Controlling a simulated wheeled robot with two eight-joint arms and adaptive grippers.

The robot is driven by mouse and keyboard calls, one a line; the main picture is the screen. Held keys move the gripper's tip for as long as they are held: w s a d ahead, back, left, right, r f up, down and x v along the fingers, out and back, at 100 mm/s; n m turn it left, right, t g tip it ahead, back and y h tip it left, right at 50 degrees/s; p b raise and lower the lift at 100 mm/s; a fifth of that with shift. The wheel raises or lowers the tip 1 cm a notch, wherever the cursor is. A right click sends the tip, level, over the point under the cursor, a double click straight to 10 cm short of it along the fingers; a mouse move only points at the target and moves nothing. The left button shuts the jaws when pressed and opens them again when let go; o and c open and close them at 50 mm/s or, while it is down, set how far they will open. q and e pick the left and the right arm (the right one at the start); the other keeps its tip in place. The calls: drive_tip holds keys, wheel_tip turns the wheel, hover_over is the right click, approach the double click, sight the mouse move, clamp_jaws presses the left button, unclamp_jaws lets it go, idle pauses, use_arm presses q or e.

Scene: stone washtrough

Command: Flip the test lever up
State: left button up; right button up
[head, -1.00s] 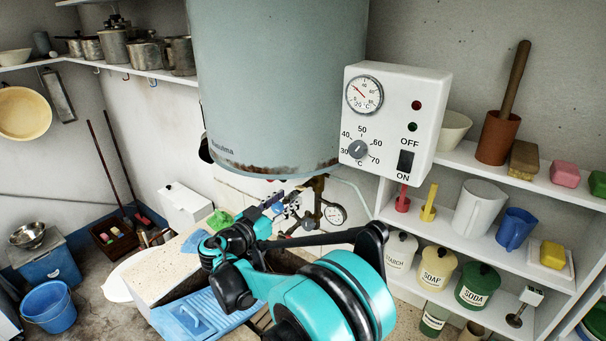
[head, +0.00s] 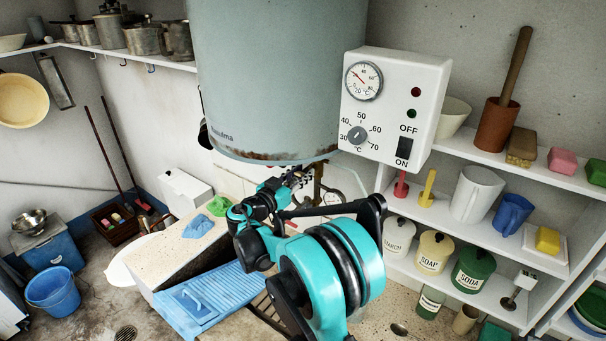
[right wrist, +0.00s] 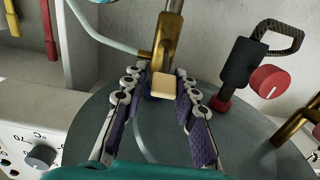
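In the right wrist view, a small beige square tab (right wrist: 163,85) sits at a brass fitting (right wrist: 166,45) below the heater; it looks like the test lever's end. My right gripper (right wrist: 160,77) is open, with its purple-padded fingers on either side of the tab. Gaps show on both sides, and I cannot tell whether a finger touches it. In the head view my right gripper (head: 292,180) is under the heater tank (head: 275,80), beside the brass pipework, and the tab is hidden there. My left gripper is not in view.
A black valve with a loop handle (right wrist: 278,38) and a red knob (right wrist: 270,82) are close on the right in the wrist view. The white control box (head: 392,105) hangs right of the tank. A pressure gauge (head: 333,199) is behind my arm. Shelves stand at right.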

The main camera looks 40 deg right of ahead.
drive_tip(key=shift+w+f, duration=0.1)
clamp_jaws()
drive_tip(key=shift+d+r+g+y+p, duration=0.1)
drive_tip(key=shift+r+g+y+p, duration=0.2)
drive_tip(key=shift+r+y+p, duration=0.3)
drive_tip(key=shift+d+y+p, duration=0.15)
drive_tip(key=shift+y+p, duration=0.25)
drive_tip(key=shift+p, duration=0.05)
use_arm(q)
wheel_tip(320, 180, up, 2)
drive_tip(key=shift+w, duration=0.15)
use_arm(e)
drive_tip(key=shift+f, duration=0.1)
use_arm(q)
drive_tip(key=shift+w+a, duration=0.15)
use_arm(e)
drive_tip(key=o, duration=0.7)
unclamp_jaws()
drive_tip(key=shift+w, duration=0.1)
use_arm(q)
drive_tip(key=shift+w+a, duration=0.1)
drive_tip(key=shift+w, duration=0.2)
use_arm(e)
drive_tip(key=shift+w+a, duration=0.15)
drive_tip(key=shift+a, duration=0.05)
